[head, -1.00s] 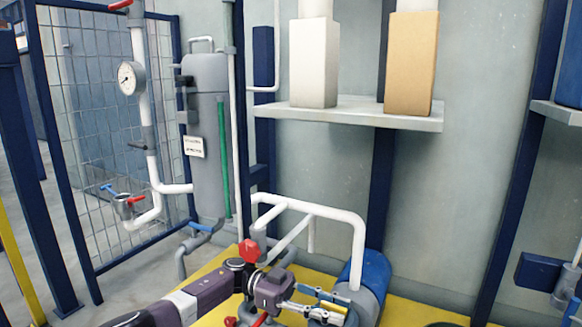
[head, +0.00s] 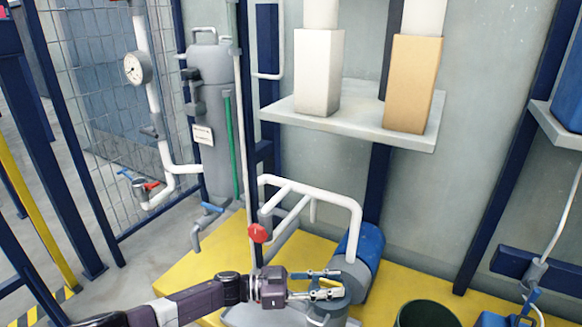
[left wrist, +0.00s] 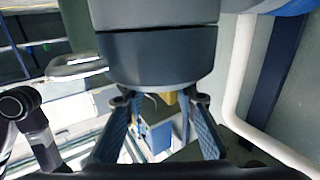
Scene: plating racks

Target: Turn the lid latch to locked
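My left gripper (head: 322,285) reaches in from the left in the head view, beside a grey round body (head: 345,298) at the end of the blue tank. In the left wrist view, its two blue-padded fingers (left wrist: 160,108) stand wide apart. A dark grey cylinder (left wrist: 155,50) lies just beyond the fingertips. A small ochre piece (left wrist: 168,98) shows between the tips under its edge; I cannot tell whether it is the lid latch. I cannot make out the latch or its position clearly in either view. My right gripper is not in view.
A white pipe frame (head: 330,192) rises over the blue tank (head: 362,248). A red knob (head: 257,233) stands left of it. A shelf (head: 350,128) holds a white and a tan box. A dark green bin (head: 427,314) stands lower right.

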